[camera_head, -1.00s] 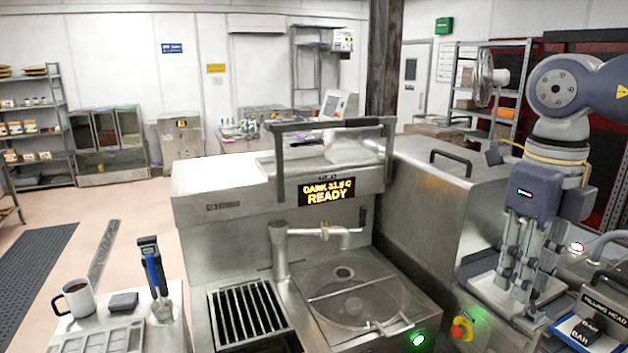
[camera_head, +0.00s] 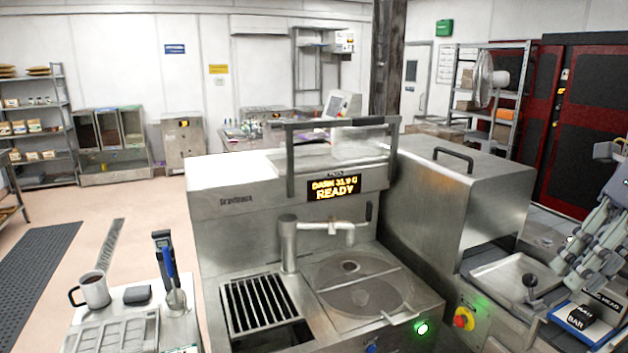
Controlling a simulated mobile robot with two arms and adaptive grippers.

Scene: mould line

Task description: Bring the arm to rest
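My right gripper (camera_head: 580,270) is at the right edge of the head view, tilted with its fingers pointing down and to the left. Its fingers look spread, and I see nothing held between them. It hangs over the right end of the machine line, above a blue and white card marked BAR (camera_head: 580,318). Most of my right arm is outside the picture. My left gripper is not in view.
The steel machine's display (camera_head: 334,188) reads READY. A lever with a dark knob (camera_head: 530,281) stands on the steel plate left of my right gripper. A red stop button (camera_head: 464,318) is on the front. A mug (camera_head: 94,290) and moulds (camera_head: 112,338) sit at the left.

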